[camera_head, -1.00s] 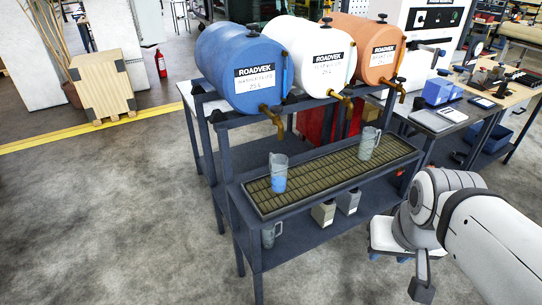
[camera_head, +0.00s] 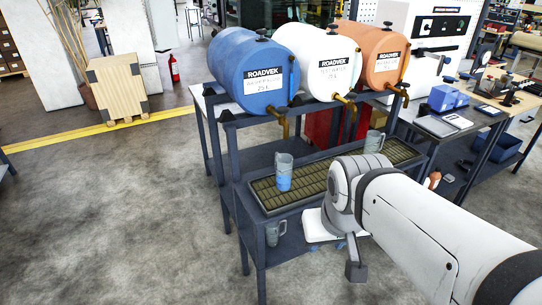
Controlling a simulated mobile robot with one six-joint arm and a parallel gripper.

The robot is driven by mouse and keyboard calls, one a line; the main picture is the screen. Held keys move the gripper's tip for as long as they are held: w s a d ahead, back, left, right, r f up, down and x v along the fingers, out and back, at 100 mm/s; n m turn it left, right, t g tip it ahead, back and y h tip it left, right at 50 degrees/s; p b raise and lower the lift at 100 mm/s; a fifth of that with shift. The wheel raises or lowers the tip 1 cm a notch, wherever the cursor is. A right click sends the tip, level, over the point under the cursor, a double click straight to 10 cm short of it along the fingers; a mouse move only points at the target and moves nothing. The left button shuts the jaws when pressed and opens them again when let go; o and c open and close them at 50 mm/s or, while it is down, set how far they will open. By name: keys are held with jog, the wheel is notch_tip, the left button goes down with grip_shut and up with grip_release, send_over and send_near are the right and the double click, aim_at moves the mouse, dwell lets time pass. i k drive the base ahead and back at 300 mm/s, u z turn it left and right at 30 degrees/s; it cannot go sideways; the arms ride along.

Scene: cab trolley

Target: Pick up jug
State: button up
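A clear grey jug (camera_head: 284,172) with blue in its lower part stands upright on the slatted drip tray (camera_head: 262,202), left of the middle. A third jug (camera_head: 275,233) is on the lower shelf. My gripper (camera_head: 328,247) shows partly below my white arm, in front of the rack and to the right of the blue-filled jug.
Blue (camera_head: 250,72), white (camera_head: 322,60) and orange (camera_head: 370,55) drums lie above the tray. A workbench (camera_head: 470,120) stands at the right. A wooden crate (camera_head: 118,88) stands back left. The floor left of the rack is clear.

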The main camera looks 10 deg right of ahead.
aim_at(283, 161)
jog(key=z, duration=0.05)
jog(key=i, duration=1)
jog(key=u, duration=0.05)
